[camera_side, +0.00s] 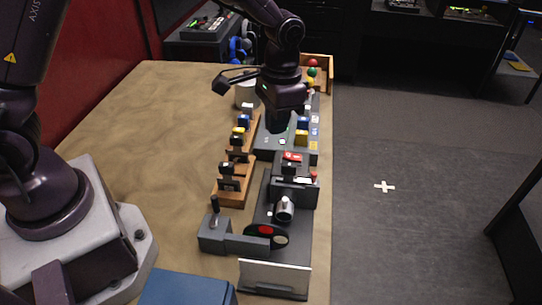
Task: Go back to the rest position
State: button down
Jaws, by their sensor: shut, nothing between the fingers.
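My gripper (279,125) is at the end of my dark purple arm, pointing down over the far-middle part of the row of devices on the table. It is shut and no object shows in it. Below and around it is a grey panel (267,147) with coloured blocks, among them a yellow block (301,138). Whether the fingertips touch the panel or hover just above it, I cannot tell. The rest position is not marked in view.
A wooden rack (234,190) with dark clips stands left of the panel. Nearer are a grey joystick box (214,232), a red button (265,230) and a metal plate (274,277). Coloured balls (312,72) and a white cup (246,95) stand farther back. The tabletop's left side (150,130) is clear.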

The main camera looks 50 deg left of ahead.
jog(key=s+a+r+n+t, duration=0.1)
jog(key=s+a+r+t, duration=0.2)
jog(key=s+r, duration=0.5)
jog(key=s+a+r+n+t, duration=0.1)
jog(key=s+a+r+t, duration=0.2)
jog(key=s+r, duration=0.6)
jog(key=s, duration=0.2)
jog(key=shift+s+r, duration=0.3)
